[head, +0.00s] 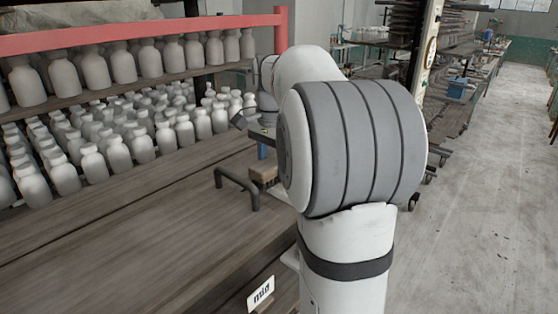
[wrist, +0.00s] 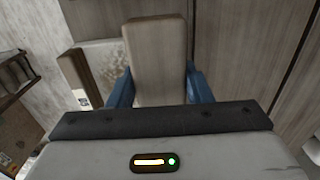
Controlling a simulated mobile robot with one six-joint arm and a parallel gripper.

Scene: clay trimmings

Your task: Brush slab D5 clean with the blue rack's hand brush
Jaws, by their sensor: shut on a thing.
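My gripper (wrist: 160,88) is shut on a wooden-backed hand brush (wrist: 158,52), its blue fingers on either side of the brush's body. A pale slab surface (wrist: 107,58) with tan crumbs lies beside the brush in the wrist view. The brush covers part of it, and I cannot tell whether the bristles touch it. No D5 mark is readable.
A dark bar handle (head: 237,187) rises from the bench near the brush. White bottles (head: 120,148) crowd the shelves behind. A wooden strip (wrist: 76,80) with a small label stands beside the slab. A white card (head: 260,293) is on the bench's front. The aisle floor (head: 490,230) is open.

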